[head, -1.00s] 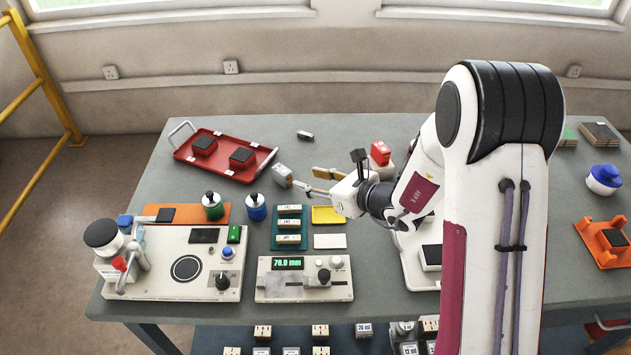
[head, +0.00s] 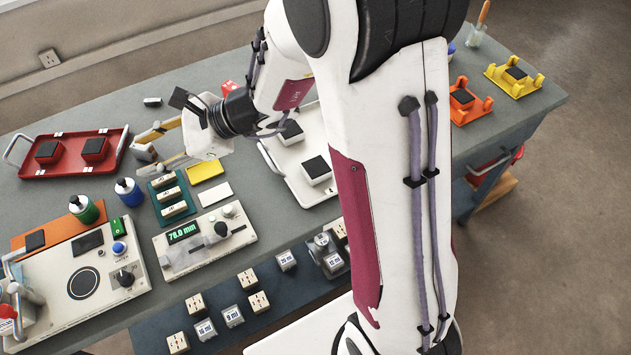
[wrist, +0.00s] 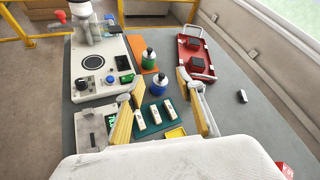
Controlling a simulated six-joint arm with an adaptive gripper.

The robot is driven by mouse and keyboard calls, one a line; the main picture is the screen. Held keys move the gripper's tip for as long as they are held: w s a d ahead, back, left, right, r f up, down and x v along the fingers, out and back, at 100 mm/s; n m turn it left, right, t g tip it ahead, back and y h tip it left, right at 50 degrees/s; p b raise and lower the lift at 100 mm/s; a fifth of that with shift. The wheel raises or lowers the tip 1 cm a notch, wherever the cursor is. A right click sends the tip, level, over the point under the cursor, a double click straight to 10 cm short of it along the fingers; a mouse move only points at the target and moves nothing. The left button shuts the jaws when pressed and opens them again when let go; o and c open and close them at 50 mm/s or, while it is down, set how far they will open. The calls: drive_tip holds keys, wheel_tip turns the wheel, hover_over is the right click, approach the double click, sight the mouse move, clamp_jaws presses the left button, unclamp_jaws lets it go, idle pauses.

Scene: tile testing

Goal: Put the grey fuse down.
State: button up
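My gripper (head: 155,160) is over the table between the red tray and the green rack. Its two fingers stand wide apart, with yellow inner sides and grey tips. In the wrist view my gripper (wrist: 168,95) has nothing between its fingers. A small grey piece with a dark end, which may be the grey fuse (head: 152,102), lies on the table behind the gripper. It also shows in the wrist view (wrist: 242,96), to the right of the fingers and clear of them. It is too small to make out fully.
A red tray (head: 67,172) with two dark-topped blocks is left of the gripper. A green rack (head: 156,200) with cream blocks, a yellow plate (head: 206,170) and two bottles stand close by. A white tray (head: 269,157) is to the right. The table around the small grey piece is clear.

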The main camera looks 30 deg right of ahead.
drive_tip(key=s+d+r+n+g+h, duration=0.2)
drive_tip(key=s+n, duration=0.4)
drive_tip(key=s, duration=0.2)
drive_tip(key=s+d+r+n+g+h, duration=0.1)
drive_tip(key=s+d+r+n+h, duration=0.15)
drive_tip(key=s+n, duration=0.45)
drive_tip(key=s+d+r+n+t+h, duration=0.1)
drive_tip(key=s+d+n+h, duration=0.2)
drive_tip(key=s+d, duration=0.2)
drive_tip(key=s+d+r+n+t+h, duration=0.1)
drive_tip(key=s+d+h, duration=0.3)
drive_tip(key=d, duration=0.7)
drive_tip(key=shift+s+r+n+t, duration=0.3)
drive_tip(key=shift+s+r+n, duration=0.1)
drive_tip(key=shift+s+n, duration=0.55)
drive_tip(key=shift+o, duration=0.5)
